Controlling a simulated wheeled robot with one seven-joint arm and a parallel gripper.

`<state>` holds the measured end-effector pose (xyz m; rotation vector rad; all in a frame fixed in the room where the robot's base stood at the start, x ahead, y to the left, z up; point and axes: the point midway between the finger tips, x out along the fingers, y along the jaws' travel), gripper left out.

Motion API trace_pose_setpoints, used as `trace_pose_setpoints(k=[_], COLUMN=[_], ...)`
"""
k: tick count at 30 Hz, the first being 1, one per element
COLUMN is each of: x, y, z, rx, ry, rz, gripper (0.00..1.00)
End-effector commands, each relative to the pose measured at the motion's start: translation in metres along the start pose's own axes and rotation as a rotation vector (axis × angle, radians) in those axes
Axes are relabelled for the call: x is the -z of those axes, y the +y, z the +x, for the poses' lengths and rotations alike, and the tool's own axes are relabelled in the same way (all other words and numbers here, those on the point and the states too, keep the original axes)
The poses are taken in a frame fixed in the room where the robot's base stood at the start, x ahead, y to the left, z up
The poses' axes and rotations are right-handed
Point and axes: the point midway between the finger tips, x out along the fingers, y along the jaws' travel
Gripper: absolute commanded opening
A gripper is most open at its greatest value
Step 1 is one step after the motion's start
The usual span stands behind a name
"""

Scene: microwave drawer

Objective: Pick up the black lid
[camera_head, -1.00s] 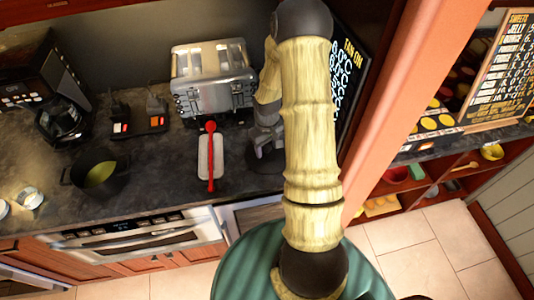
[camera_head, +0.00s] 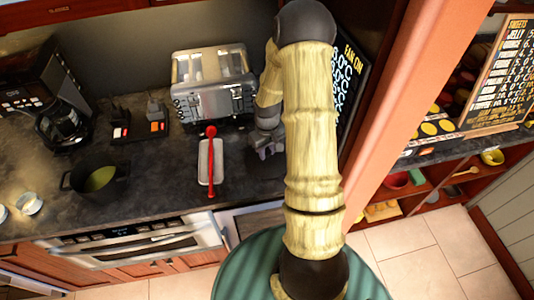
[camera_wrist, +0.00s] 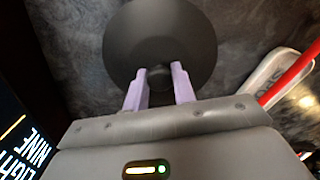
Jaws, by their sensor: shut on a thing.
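The black lid (camera_wrist: 160,25) is a round dark disc, seen from above in the wrist view on the dark countertop. The lid (camera_head: 258,168) also shows in the head view, partly hidden behind my arm. My gripper (camera_wrist: 160,72) has its two pale purple fingers at the lid's small central knob, one on each side, shut on it. In the head view, my gripper (camera_head: 266,150) is just above the lid. I cannot tell whether the lid touches the counter.
A white tray (camera_head: 204,172) with a red-handled utensil (camera_head: 211,150) lies just left of the lid. A toaster (camera_head: 213,90) stands behind. A black pot (camera_head: 98,180) and a coffee maker (camera_head: 62,125) are at the left. A menu board (camera_head: 350,80) and an orange post (camera_head: 385,110) stand right.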

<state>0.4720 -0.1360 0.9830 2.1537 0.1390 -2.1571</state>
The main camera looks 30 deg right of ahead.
Motion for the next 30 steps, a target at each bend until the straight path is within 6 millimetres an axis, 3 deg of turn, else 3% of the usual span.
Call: trace_pose_setpoints(k=[15,19,30], x=[0.0,0.0,0.0], y=[0.001,0.0,0.0], z=[-0.082,-0.091,-0.092], rx=[-0.002,-0.001,0.0], ry=[0.004,0.002,0.001], rz=[0.001,0.001,0.001], gripper=[0.0,0.0,0.0])
